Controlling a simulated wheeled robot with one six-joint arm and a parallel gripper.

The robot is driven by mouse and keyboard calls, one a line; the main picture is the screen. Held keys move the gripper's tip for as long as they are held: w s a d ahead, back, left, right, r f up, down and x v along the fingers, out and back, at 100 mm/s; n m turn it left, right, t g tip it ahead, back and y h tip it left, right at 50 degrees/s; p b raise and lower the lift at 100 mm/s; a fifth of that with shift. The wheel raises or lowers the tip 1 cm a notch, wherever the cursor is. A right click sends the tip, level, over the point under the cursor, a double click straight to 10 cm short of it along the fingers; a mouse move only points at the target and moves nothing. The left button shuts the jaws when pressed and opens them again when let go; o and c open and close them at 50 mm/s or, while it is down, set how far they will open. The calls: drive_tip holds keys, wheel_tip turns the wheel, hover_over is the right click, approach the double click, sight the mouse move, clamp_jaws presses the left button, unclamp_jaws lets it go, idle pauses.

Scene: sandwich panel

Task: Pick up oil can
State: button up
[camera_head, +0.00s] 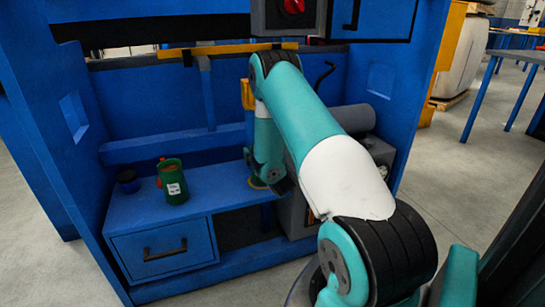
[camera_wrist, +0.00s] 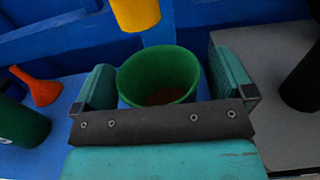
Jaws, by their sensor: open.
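A green can with a white label (camera_head: 172,183) stands upright on the left of the blue shelf and looks like the oil can. An orange spout-like piece (camera_wrist: 38,88) shows by the can's dark green side (camera_wrist: 18,125) in the wrist view. My gripper (camera_head: 270,183) is low over the shelf, to the right of that can. In the wrist view my gripper (camera_wrist: 165,92) is open, its two fingers on either side of an open-topped green container (camera_wrist: 160,75). I cannot tell whether the fingers touch it. My arm hides this container in the head view.
A small dark blue cup (camera_head: 128,181) stands left of the labelled can. A grey machine (camera_head: 345,120) stands right of my gripper. A yellow object (camera_wrist: 136,12) hangs near the container. The blue panel walls (camera_head: 48,120) close in both sides. A drawer (camera_head: 165,250) is below.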

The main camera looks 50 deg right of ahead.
drive_tip(key=shift+w+a, duration=0.1)
drive_tip(key=shift+w, duration=0.3)
drive_tip(key=shift+s, duration=0.1)
drive_tip(key=shift+c, duration=0.7)
drive_tip(key=shift+d, duration=0.2)
drive_tip(key=c, duration=1.4)
drive_tip(key=shift+c, duration=0.8)
drive_tip(key=shift+r, duration=0.15)
